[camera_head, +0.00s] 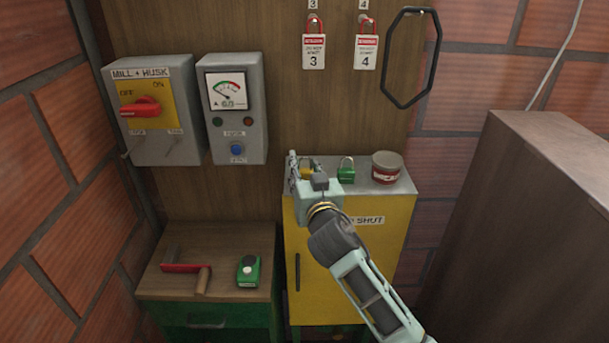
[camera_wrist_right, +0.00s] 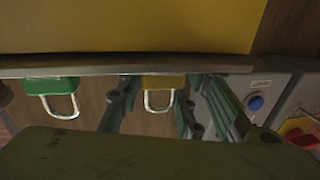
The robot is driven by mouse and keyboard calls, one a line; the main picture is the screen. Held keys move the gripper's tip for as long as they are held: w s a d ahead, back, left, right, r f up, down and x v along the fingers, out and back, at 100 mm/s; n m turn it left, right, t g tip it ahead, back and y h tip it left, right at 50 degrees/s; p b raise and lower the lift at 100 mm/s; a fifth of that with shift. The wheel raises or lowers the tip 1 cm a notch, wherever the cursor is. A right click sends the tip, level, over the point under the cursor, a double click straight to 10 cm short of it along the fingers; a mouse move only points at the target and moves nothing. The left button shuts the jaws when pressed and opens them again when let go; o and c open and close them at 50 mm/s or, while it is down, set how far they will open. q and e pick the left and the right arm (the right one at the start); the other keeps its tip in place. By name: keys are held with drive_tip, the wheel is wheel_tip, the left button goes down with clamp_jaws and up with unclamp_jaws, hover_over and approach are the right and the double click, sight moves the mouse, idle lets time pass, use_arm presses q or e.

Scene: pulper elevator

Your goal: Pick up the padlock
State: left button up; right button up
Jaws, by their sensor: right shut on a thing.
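A yellow padlock (camera_wrist_right: 163,81) with a bright metal shackle (camera_wrist_right: 160,108) stands on top of the yellow cabinet (camera_head: 345,250). In the head view the padlock (camera_head: 307,169) is partly hidden by my right gripper (camera_head: 305,172). In the right wrist view, which shows the scene upside down, the two fingers of the right gripper (camera_wrist_right: 160,98) lie on either side of this padlock, and the gripper is shut on it. A green padlock (camera_head: 346,173) stands beside it; it also shows in the right wrist view (camera_wrist_right: 52,87). My left gripper is not in view.
A red and white tin (camera_head: 386,167) stands right of the green padlock. Red padlocks with tags 3 (camera_head: 314,48) and 4 (camera_head: 367,50) hang on the back panel. A switch box (camera_head: 155,110) and meter box (camera_head: 233,108) are at left. A brown block (camera_head: 540,200) fills the right.

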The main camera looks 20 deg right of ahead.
drive_tip(key=shift+c, duration=0.9)
drive_tip(key=shift+r, duration=0.1)
drive_tip(key=shift+r, duration=0.4)
drive_tip(key=r, duration=0.1)
drive_tip(key=r+b, duration=0.1)
drive_tip(key=d+r, duration=0.1)
drive_tip(key=shift+s+r+b, duration=0.25)
drive_tip(key=shift+r+b, duration=0.05)
drive_tip(key=shift+r, duration=0.05)
drive_tip(key=s+d+r+b, duration=0.2)
drive_tip(key=s+d+r, duration=0.4)
drive_tip(key=s+d, duration=0.15)
drive_tip(key=s+a+f, duration=0.3)
drive_tip(key=s+f, duration=0.2)
drive_tip(key=f, duration=0.2)
drive_tip(key=s+a+f+y+b, duration=0.1)
drive_tip(key=s+a+f, duration=0.2)
drive_tip(key=s+f, duration=0.3)
drive_tip(key=s+a+f+n+b, duration=0.1)
drive_tip(key=s+a+f, duration=0.2)
drive_tip(key=s+f, duration=0.2)
drive_tip(key=shift+s+a+f+y, duration=0.2)
drive_tip(key=shift+a+f+y, duration=0.1)
drive_tip(key=shift+f, duration=1.15)
